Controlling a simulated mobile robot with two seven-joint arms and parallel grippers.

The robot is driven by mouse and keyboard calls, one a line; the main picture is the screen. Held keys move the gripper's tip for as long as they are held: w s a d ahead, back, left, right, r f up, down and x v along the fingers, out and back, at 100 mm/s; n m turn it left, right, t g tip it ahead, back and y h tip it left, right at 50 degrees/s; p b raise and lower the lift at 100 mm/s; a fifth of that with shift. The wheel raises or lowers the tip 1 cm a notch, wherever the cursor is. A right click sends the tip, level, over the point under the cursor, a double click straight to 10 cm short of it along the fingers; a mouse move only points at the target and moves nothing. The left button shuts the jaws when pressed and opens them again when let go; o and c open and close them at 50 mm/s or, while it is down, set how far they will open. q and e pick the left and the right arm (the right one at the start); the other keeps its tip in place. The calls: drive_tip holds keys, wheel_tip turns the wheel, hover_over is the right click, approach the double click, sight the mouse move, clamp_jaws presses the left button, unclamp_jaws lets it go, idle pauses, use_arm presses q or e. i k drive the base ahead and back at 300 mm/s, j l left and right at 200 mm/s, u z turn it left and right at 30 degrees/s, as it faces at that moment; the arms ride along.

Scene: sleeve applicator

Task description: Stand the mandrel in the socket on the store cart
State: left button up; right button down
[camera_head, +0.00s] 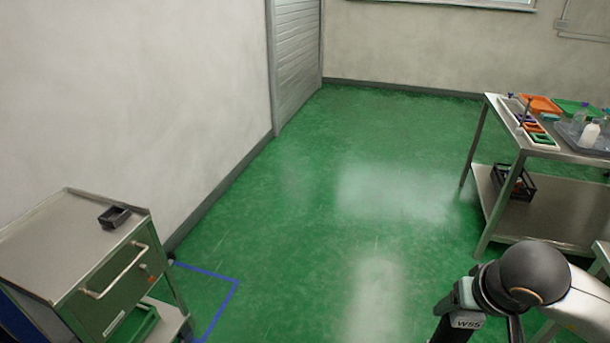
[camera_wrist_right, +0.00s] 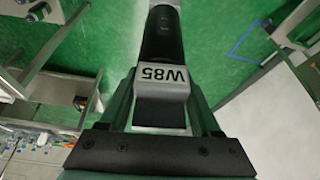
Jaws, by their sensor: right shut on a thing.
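The mandrel (camera_wrist_right: 163,38) is a dark cylinder with a pale block marked W85 at its near end. My right gripper (camera_wrist_right: 165,103) is shut on that block in the right wrist view, with a finger on either side. In the head view the mandrel's labelled block (camera_head: 467,322) shows low at the right, largely cut off by the frame. A steel-topped cart (camera_head: 55,235) stands at lower left in the head view. A small dark open block (camera_head: 115,217), apparently the socket, sits near its right edge, well apart from my right gripper. My left gripper is out of view.
A steel bench (camera_head: 575,150) at right holds trays and bottles, with a dark crate (camera_head: 513,184) on its lower shelf. The cart has a handle (camera_head: 117,272) on its front. Blue tape (camera_head: 222,303) marks the floor beside it. The green floor between is clear.

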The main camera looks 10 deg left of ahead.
sight(116, 220)
drive_tip(key=i+u, duration=0.35)
drive_tip(key=i+l+u, duration=0.1)
drive_tip(key=i+u, duration=0.25)
drive_tip(key=i, duration=0.2)
drive_tip(key=i+l+u, duration=0.1)
drive_tip(key=i+u, duration=0.3)
drive_tip(key=i+l+u, duration=0.15)
drive_tip(key=u, duration=0.25)
drive_tip(key=i+l+u, duration=0.25)
drive_tip(key=u, duration=0.2)
drive_tip(key=i+l+u, duration=0.25)
drive_tip(key=u, duration=0.15)
drive_tip(key=i+l+u, duration=0.1)
drive_tip(key=l+u, duration=0.15)
drive_tip(key=u, duration=0.15)
drive_tip(key=i+l+u, duration=0.1)
drive_tip(key=l+u, duration=0.15)
drive_tip(key=u, duration=0.2)
drive_tip(key=l+u, duration=0.6)
drive_tip(key=u, duration=0.25)
drive_tip(key=l+u, duration=0.2)
drive_tip(key=u, duration=0.15)
drive_tip(key=l+u, duration=0.6)
